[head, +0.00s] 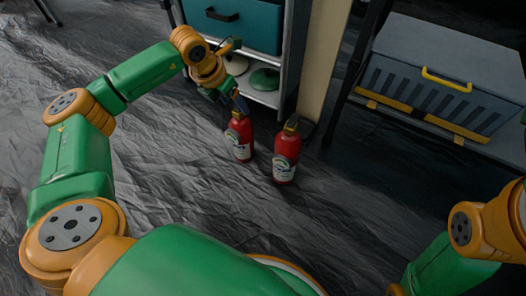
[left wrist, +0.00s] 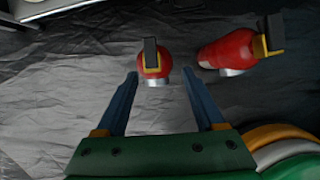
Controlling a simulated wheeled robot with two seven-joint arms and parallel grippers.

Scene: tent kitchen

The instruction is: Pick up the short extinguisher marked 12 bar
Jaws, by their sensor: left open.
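Two red extinguishers with dark tops and pale labels stand upright on the floor. The left extinguisher (head: 240,142) looks a little shorter than the right extinguisher (head: 286,152). The label print is too small to read. My left gripper (head: 238,104) is at the top of the left extinguisher, partly overlapping it. In the left wrist view, the open fingers (left wrist: 160,74) have one extinguisher (left wrist: 152,66) between and just beyond their tips, with no clear contact. The other extinguisher (left wrist: 232,52) is to the right, outside the fingers. My right gripper is out of view; only part of that arm shows.
A shelf unit (head: 284,62) with a teal drawer (head: 236,24) and dishes stands just behind the extinguishers, beside a pale upright board (head: 322,60). A grey case (head: 436,78) with a yellow handle sits on a rack at right. The crumpled dark floor (head: 190,190) in front is clear.

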